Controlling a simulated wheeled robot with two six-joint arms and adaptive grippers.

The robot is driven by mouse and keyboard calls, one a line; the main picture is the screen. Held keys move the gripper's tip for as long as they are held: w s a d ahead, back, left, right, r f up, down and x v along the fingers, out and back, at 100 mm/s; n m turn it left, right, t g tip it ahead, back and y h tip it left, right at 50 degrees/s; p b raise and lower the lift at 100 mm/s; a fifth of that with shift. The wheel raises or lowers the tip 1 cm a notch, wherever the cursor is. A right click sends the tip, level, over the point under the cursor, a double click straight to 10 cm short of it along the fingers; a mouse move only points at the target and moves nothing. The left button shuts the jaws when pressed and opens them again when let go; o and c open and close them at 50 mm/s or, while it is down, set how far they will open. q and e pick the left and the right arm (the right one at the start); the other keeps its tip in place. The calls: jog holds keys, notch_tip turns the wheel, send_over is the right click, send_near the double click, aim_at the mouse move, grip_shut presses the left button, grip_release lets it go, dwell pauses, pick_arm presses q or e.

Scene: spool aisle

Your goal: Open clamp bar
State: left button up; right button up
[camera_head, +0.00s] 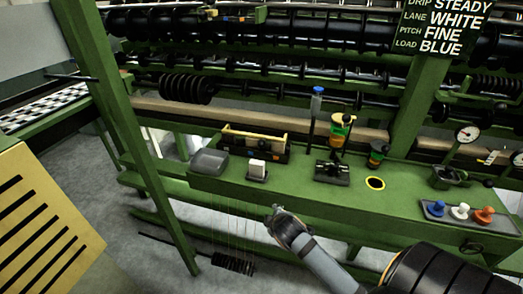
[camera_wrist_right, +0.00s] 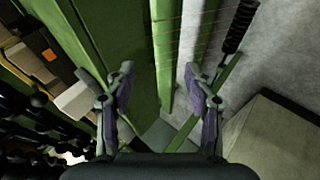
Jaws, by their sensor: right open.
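A dark box with a yellow bar (camera_head: 254,136) along its top stands on the green bench (camera_head: 300,190); this may be the clamp bar, but I cannot tell for sure. A small black fixture (camera_head: 332,172) also stands on the bench, right of the box. My right gripper (camera_head: 274,212) is at the bench's front edge, in front of the white block (camera_head: 257,169). In the right wrist view my right gripper (camera_wrist_right: 160,88) is open with nothing between its fingers. The white block (camera_wrist_right: 76,100) is left of the fingers there. My left gripper is not in view.
A grey tray (camera_head: 208,162), a blue-topped post (camera_head: 317,102) and a yellow-green spool (camera_head: 340,130) stand on the bench. Blue, white and orange knobs (camera_head: 460,212) are at right. Threads hang to black weights (camera_head: 233,263) below the front edge.

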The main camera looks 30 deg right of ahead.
aim_at(263, 146)
jog(key=w+d+r+n+t+h, duration=0.1)
jog(key=w+d+r+n+t, duration=0.25)
jog(key=w+r+n, duration=0.35)
jog(key=w+d+r+n+t+h, duration=0.1)
jog(key=w+d+r+n+t, duration=0.3)
jog(key=w+r, duration=0.35)
jog(key=shift+n+g, duration=0.4)
jog(key=shift+g, duration=0.05)
jog(key=b+x, duration=0.1)
jog(key=x, duration=0.8)
jog(key=shift+w, duration=0.2)
jog(key=shift+c, duration=0.4)
grip_shut()
